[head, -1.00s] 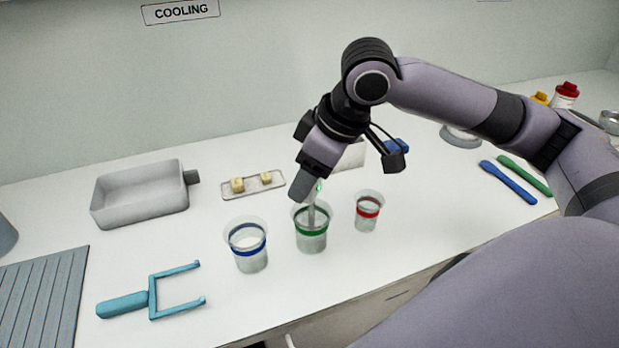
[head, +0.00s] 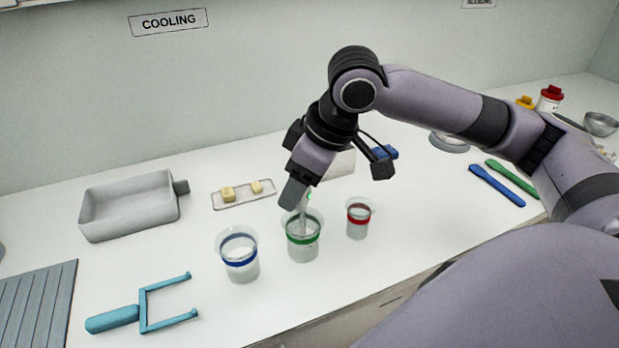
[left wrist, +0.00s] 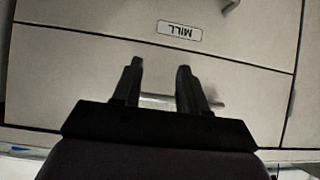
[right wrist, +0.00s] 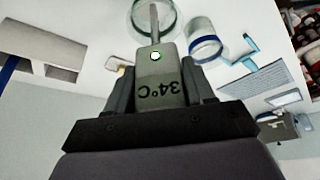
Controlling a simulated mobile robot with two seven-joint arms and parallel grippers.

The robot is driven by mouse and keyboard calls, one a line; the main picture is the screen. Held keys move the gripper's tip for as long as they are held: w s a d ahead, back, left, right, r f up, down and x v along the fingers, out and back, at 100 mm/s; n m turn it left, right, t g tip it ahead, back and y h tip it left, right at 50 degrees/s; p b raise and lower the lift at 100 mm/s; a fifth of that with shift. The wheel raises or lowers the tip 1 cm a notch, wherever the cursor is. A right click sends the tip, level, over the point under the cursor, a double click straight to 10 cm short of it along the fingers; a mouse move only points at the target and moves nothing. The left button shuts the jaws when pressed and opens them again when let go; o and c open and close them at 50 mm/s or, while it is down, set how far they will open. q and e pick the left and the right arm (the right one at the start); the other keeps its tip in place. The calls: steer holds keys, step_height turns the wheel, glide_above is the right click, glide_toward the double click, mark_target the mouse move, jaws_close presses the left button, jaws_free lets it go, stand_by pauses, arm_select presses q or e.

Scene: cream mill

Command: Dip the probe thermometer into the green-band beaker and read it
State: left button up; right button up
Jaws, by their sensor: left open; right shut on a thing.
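The green-band beaker (head: 303,250) stands upright on the white counter, between the blue-band beaker (head: 239,264) and the red-band beaker (head: 358,222). My right gripper (head: 296,190) is above the green-band beaker, shut on the probe thermometer (right wrist: 160,82). The thermometer's thin probe (head: 303,218) points down inside that beaker. In the right wrist view its display reads 34°C, upside down, and a small light glows on its body. My left gripper (left wrist: 157,85) is open and empty in the left wrist view, in front of a drawer front labelled MILL (left wrist: 179,30).
A grey tray (head: 130,208) and a small dish (head: 244,196) with yellow pieces stand behind the beakers. A light-blue forked tool (head: 140,312) lies at front left. Blue and green spatulas (head: 497,185) lie at right. Counter between forked tool and tray is clear.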

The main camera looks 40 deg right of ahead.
steer(key=shift+r, duration=5.65)
steer(key=m+h, duration=0.1)
steer(key=m, duration=0.2)
steer(key=m+h, duration=0.1)
steer(key=m, duration=0.2)
steer(key=shift+m+t+h, duration=0.3)
steer(key=shift+t, duration=0.1)
steer(key=m+h, duration=0.1)
steer(key=m, duration=0.3)
steer(key=shift+h, duration=0.3)
steer(key=shift+m+g+h, duration=0.3)
steer(key=shift+m+h, duration=0.1)
steer(key=shift+m, duration=0.8)
